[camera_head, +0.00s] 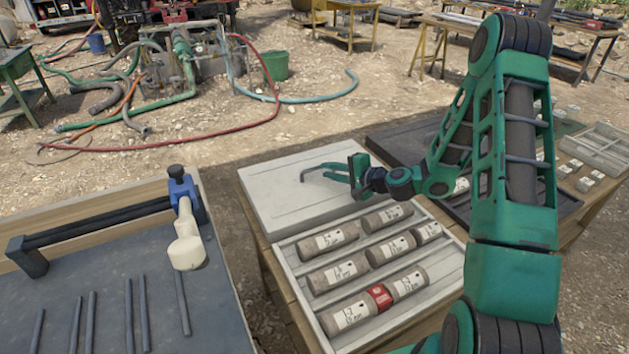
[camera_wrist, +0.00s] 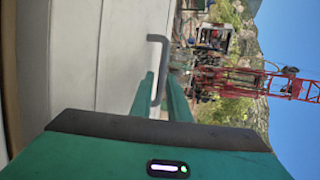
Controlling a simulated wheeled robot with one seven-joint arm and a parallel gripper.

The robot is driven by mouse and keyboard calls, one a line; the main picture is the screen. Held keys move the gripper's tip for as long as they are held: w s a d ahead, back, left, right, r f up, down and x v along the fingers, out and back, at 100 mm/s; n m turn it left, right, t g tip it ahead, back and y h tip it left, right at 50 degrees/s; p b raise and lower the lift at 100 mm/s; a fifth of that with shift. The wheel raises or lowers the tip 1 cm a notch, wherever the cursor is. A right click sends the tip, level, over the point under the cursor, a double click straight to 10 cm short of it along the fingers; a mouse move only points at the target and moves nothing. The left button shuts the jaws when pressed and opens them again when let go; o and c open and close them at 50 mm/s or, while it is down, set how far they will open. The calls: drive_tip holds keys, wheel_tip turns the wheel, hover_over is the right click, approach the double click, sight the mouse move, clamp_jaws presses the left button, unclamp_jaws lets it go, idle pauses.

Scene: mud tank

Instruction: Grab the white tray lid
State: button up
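The white tray lid (camera_head: 285,200) is a pale flat panel lying on the wooden table, directly beyond the core tray. A thin dark bent handle (camera_head: 310,170) stands on its top. In the wrist view the lid (camera_wrist: 110,55) fills the left half, and the handle (camera_wrist: 157,65) runs between the fingers. My gripper (camera_head: 335,172) has green fingers that sit at the handle with a gap between them. In the wrist view the gripper (camera_wrist: 160,85) has one finger on each side of the bar. Firm contact on the bar is not clear.
The open core tray (camera_head: 283,265) holds several labelled cylinders and a red block. Left is a dark-topped bench (camera_head: 60,290) with rods and a blue-ended clamp tool (camera_head: 183,210). A dark panel (camera_head: 405,143) lies behind my arm. Hoses and machinery occupy the ground beyond.

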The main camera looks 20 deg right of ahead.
sight(320, 168)
drive_tip(key=shift+x, duration=2.8)
drive_tip(key=shift+a+r, duration=0.1)
clamp_jaws()
